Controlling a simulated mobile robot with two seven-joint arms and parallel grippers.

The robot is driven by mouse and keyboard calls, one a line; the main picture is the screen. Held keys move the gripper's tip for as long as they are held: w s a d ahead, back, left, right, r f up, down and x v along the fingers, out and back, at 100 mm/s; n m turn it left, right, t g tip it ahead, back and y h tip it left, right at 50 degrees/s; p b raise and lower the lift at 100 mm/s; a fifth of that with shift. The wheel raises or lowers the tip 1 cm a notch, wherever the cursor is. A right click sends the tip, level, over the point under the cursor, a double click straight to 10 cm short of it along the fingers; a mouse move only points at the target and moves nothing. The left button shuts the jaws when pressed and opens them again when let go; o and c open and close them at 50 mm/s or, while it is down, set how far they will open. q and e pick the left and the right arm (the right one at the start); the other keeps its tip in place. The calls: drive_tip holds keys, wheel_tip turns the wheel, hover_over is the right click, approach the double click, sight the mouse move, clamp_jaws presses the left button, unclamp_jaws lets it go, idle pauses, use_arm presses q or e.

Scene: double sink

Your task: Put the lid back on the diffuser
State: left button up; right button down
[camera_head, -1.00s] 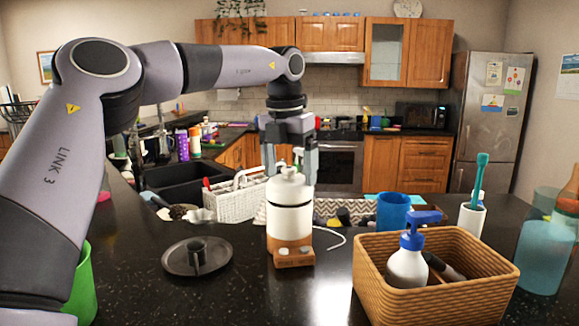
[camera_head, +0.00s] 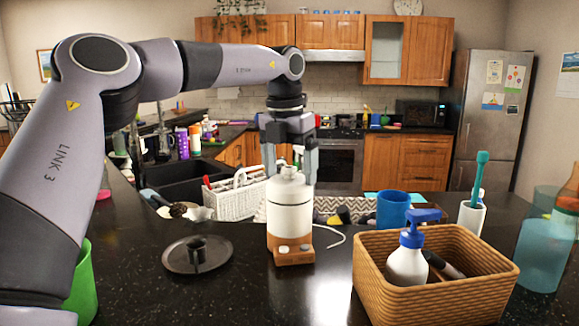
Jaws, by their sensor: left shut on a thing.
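The diffuser (camera_head: 291,218) stands upright on the dark counter, with a white body and a wooden base. Its white rounded lid (camera_head: 288,184), with a small neck on top, sits at the top of the body, and I see no clear gap below it. My left gripper (camera_head: 290,180) points down from above, with one finger on each side of the lid, shut on it. The right finger's tip shows beside the lid's right edge; the far side of the grip is hidden. My right gripper is not in view.
A dark round lid-like disc with a knob (camera_head: 198,255) lies left of the diffuser. A wicker basket (camera_head: 440,300) with a pump bottle (camera_head: 407,262) stands to the right. A thin white cord lies beside the diffuser.

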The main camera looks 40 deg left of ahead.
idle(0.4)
use_arm(q)
drive_tip(key=o, duration=0.8)
drive_tip(key=shift+r, duration=0.1)
drive_tip(key=shift+r, duration=3.4)
clamp_jaws()
drive_tip(key=shift+f, duration=0.15)
